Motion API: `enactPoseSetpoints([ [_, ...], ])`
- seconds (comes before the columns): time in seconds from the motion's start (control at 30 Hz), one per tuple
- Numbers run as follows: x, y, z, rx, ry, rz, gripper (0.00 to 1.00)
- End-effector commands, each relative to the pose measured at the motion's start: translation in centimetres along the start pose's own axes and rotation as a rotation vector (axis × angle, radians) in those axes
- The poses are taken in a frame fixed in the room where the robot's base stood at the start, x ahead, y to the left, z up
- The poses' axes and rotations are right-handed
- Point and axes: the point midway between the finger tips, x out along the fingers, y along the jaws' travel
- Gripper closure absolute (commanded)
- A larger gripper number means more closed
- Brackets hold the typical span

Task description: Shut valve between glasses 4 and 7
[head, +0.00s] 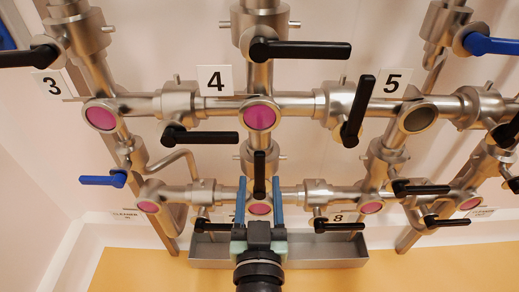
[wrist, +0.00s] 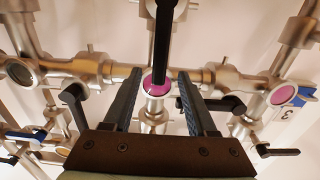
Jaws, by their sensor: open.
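The round pink glass 4 (head: 260,116) sits below its white label (head: 215,79). A lower pink glass (head: 259,209), partly behind my gripper, lies straight under it; its label is mostly hidden. Between them, the valve's black handle (head: 259,172) points up, in line with the vertical pipe. My gripper (head: 260,181) is open, with one finger on each side of this handle and a visible gap to it. In the wrist view, seen upside down, the handle (wrist: 163,40) stands between the fingertips (wrist: 161,73), with glass 4 (wrist: 154,88) behind its end.
Nearby black handles are the horizontal one left below glass 4 (head: 205,137), the tilted one by label 5 (head: 358,112), and lower ones at left (head: 213,226) and right (head: 340,227). Steel pipes run behind. A metal trough (head: 320,252) lies below.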

Motion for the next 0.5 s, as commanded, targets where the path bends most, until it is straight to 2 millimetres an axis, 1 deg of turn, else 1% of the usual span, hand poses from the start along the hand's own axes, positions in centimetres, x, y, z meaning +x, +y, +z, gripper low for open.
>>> enactPoseSetpoints([
  [0.03,0.9,0.0,-0.2,0.000,0.003,-0.001,0.43],
  [0.3,5.4,0.0,-0.1,0.000,0.003,0.000,0.43],
  [0.5,7.9,0.0,-0.1,0.000,0.001,0.000,0.43],
])
